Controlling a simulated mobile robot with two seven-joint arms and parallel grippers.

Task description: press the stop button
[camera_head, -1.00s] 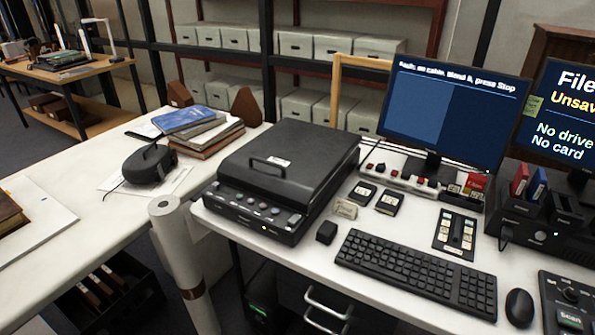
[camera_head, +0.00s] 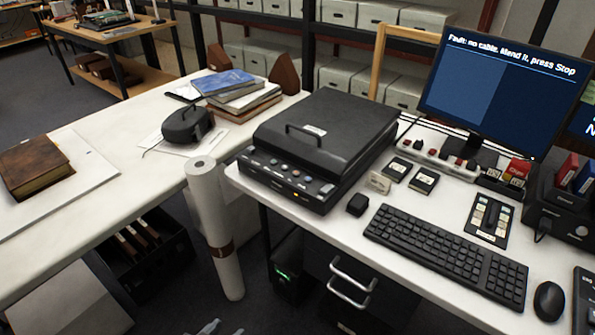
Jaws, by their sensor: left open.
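The black scanner (camera_head: 330,130) stands on the white desk with its lid down. The labels are too small to read, so I cannot tell which is the stop button. The monitor (camera_head: 500,85) reads "Fault: no cable. Mend it, press Stop". A small black keypad (camera_head: 489,219) with pale keys lies right of the scanner. My left gripper (camera_head: 222,331) shows only its grey fingertips at the bottom edge, open and apart, well below the scanner and touching nothing. My right gripper is out of view.
A keyboard (camera_head: 446,255) and mouse (camera_head: 549,301) lie at the desk's front. A white paper roll (camera_head: 212,225) stands upright left of the scanner. The left table holds a brown book (camera_head: 33,167) and a stack of books (camera_head: 240,98). Shelves with boxes stand behind.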

